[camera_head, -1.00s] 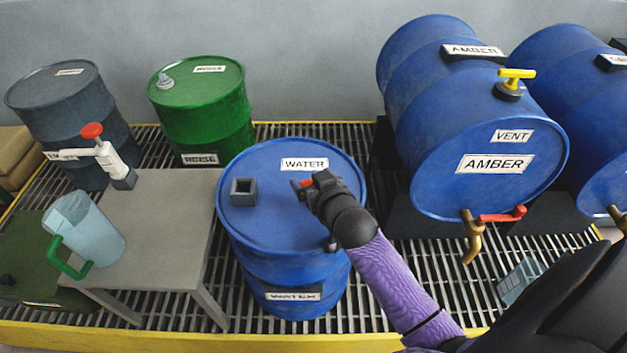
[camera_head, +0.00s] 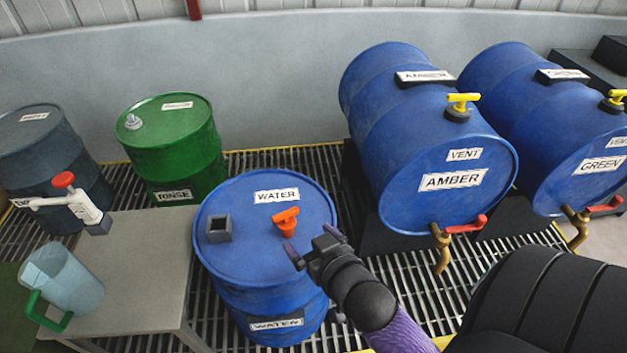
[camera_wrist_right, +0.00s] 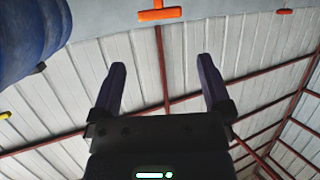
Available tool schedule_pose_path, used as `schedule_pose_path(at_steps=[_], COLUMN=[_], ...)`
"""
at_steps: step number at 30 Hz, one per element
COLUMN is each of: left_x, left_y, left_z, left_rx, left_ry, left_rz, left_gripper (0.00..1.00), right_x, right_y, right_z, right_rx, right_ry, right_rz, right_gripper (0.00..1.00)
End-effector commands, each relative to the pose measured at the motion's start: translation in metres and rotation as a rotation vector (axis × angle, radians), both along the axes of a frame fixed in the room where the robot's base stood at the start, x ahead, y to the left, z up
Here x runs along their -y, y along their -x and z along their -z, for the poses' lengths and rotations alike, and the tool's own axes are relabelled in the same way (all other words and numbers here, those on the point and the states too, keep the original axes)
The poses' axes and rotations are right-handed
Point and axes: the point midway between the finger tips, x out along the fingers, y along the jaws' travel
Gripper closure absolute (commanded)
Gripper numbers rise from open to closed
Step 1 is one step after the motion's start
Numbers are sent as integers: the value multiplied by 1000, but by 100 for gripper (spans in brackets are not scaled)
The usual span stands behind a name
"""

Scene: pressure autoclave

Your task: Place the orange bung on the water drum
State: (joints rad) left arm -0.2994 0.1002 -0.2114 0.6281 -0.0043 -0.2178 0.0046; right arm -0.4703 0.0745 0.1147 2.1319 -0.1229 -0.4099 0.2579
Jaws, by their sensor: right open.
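The orange bung (camera_head: 286,221) has a T-shaped handle and a tapering body. It stands on the top of the blue water drum (camera_head: 240,262), right of the middle and below the upper WATER label. I cannot tell how deep its lower end sits in the lid. My right gripper (camera_head: 312,243) is open and apart from the bung, just to its lower right near the drum's rim. In the right wrist view its two fingers (camera_wrist_right: 162,66) are spread with nothing between them. My left gripper is not in view.
A dark square socket (camera_head: 218,228) is on the drum lid. A grey table (camera_head: 148,258) with a jug (camera_head: 62,280) stands left. A green rinse drum (camera_head: 172,150) stands behind. The amber drum (camera_head: 420,130) lies right, with a brass tap (camera_head: 441,248) sticking out.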

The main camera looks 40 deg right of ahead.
Motion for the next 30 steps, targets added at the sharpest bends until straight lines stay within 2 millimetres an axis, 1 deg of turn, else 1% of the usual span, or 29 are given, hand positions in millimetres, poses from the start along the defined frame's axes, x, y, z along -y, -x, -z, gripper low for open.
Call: schedule_pose_path(at_steps=[2,5,7,8,10,11,12,13,14,15,17,18,21,22,24,26,30], left_x=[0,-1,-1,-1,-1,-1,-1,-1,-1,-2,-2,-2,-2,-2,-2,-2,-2], left_y=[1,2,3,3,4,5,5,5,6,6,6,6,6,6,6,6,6], left_z=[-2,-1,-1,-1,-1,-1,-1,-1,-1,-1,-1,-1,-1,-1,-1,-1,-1], left_rx=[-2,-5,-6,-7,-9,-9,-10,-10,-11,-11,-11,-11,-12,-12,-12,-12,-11], left_ry=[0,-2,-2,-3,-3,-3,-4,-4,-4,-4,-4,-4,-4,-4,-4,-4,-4], left_rz=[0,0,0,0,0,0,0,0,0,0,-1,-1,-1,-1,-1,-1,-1], left_gripper=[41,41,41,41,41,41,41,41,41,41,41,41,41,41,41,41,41], right_x=[-1,-1,-3,-5,-15,-21,-29,-36,-42,-48,-52,-52,-48,-46,-44,-43,-43], right_y=[5,6,7,9,22,32,52,71,93,124,175,207,268,279,296,301,301], right_z=[-2,-2,12,26,82,112,154,184,212,244,281,298,320,322,325,326,326], right_rx=[0,0,-32,-67,-203,-280,-394,-481,-569,-683,-841,-934,-1102,-1134,-1178,-1191,-1191], right_ry=[1,1,-2,-5,-16,-18,-20,-20,-17,-9,5,17,44,51,60,63,62], right_rz=[0,0,-7,-15,-44,-63,-95,-119,-146,-180,-228,-256,-307,-315,-328,-332,-332], right_gripper=[0,0,0,0,0,0,0,0,0,0,0,0,0,0,0,0,0])
